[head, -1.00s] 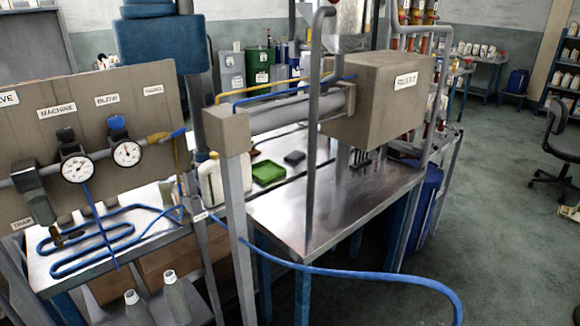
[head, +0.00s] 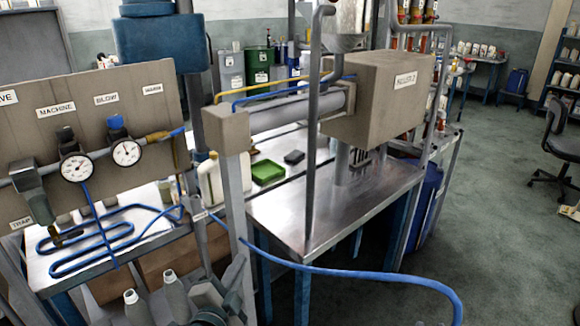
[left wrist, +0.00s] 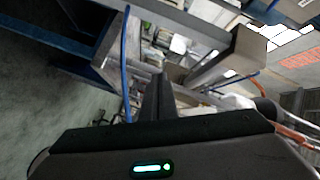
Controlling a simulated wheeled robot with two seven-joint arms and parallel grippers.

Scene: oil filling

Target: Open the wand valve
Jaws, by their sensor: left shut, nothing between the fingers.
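The brown panel (head: 85,135) stands at left in the head view, with a pipe, two round gauges and small labels. A brass-coloured fitting (head: 157,137) sits at the panel's right end, where a blue hose starts, under a label too small to read surely. I cannot tell for certain which part is the wand valve. My left gripper (head: 222,298) shows at the bottom of the head view, below and right of the panel, apart from the fitting. In the left wrist view its dark fingers (left wrist: 158,92) are together and empty. My right gripper is not in view.
A blue hose (head: 130,212) lies coiled on the metal bench. Grey bottles (head: 176,294) stand low beside my left arm. A metal table (head: 290,210) with an upright post and a large grey box (head: 380,105) stands to the right. A blue hose (head: 380,272) loops across the front.

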